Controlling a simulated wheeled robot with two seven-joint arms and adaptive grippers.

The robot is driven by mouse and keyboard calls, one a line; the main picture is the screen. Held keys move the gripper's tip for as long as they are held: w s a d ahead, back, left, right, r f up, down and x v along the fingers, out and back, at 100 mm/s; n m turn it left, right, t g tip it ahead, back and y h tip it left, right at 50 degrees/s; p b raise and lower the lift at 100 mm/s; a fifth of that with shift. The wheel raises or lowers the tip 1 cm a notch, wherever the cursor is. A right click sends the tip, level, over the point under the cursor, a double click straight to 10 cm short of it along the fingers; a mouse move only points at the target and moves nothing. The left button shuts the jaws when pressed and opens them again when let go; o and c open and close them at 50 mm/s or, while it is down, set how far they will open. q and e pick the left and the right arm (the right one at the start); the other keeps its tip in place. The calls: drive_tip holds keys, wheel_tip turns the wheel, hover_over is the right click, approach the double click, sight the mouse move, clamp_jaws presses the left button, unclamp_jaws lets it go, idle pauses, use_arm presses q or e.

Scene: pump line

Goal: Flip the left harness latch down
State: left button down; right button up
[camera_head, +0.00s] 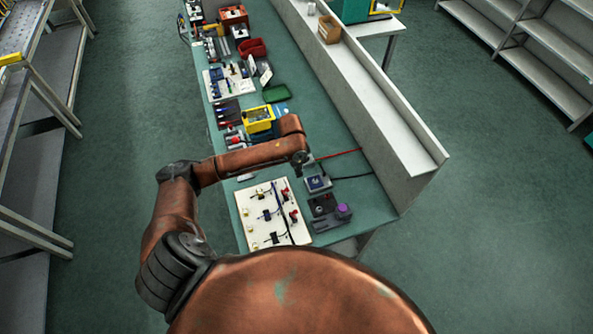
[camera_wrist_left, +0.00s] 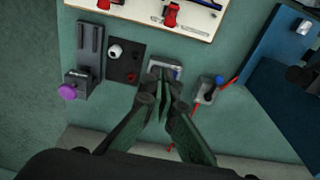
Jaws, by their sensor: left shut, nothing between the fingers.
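A white harness board (camera_head: 262,231) lies on the near end of the green bench, with red clamp-like parts (camera_head: 293,215) along its right side, dark cables and small brass-coloured parts. I cannot tell which part is the left latch or how it is set. In the left wrist view the board's edge (camera_wrist_left: 139,16) shows at the top with two red parts (camera_wrist_left: 171,14). My left gripper (camera_head: 303,166) is above the bench, beyond the board and to its right. In the left wrist view its fingers (camera_wrist_left: 163,88) are shut and empty, apart from the board. My right gripper is not in view.
A small grey-framed device (camera_head: 318,183) lies below the gripper. A dark fixture with a purple knob (camera_head: 343,211) stands right of the board. A yellow device (camera_head: 258,119) and several trays and parts fill the far bench. A white ledge (camera_head: 375,97) runs along the right.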

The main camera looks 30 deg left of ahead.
use_arm(q)
wheel_tip(320, 180, down, 8)
drive_tip(key=s+a+p, duration=0.2)
drive_tip(key=shift+s, duration=0.15)
idle(0.4)
